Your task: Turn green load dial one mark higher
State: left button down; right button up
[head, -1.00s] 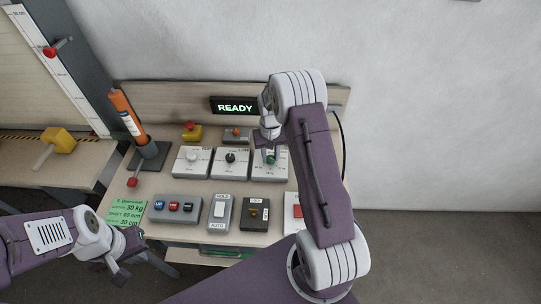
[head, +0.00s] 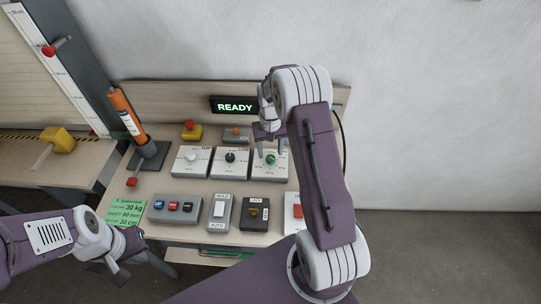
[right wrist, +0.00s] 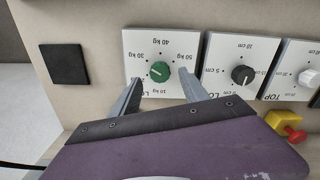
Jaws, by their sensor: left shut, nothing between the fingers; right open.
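The green load dial (head: 271,158) is a round green knob on a white panel (right wrist: 134,44) with kg marks around it. In the right wrist view the knob (right wrist: 159,71) shows between the fingertips, with a pale mark at its lower left. The exact mark it points to is hard to read. My right gripper (head: 273,149) is open above the dial, one finger to each side, apart from the knob. Its fingers also show in the right wrist view (right wrist: 158,84). My left gripper (head: 160,264) is shut and empty at the lower left, away from the dial.
A black dial (head: 230,157) and a white dial (head: 193,155) sit beside the green one. A READY display (head: 234,106) stands behind. Switch boxes (head: 175,208) line the front of the bench. A yellow-and-red button (head: 191,130) and an orange cartridge (head: 126,112) stand at the left.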

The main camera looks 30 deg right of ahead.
aim_at(270, 158)
notch_tip(270, 158, up, 6)
dwell(0.5)
jog(key=s+a+r+n, duration=0.2)
jog(key=s+a+r, duration=0.3)
jog(key=a, duration=0.3)
jog(key=s+a+f, duration=0.1)
jog(key=s+f, duration=0.1)
jog(key=s, duration=0.4)
jog(key=s+a+f+n+t, duration=0.1)
jog(key=s+a+f, duration=0.1)
jog(key=s, duration=0.5)
jog(key=shift+s+f, duration=0.25)
jog(key=shift+f, duration=0.55)
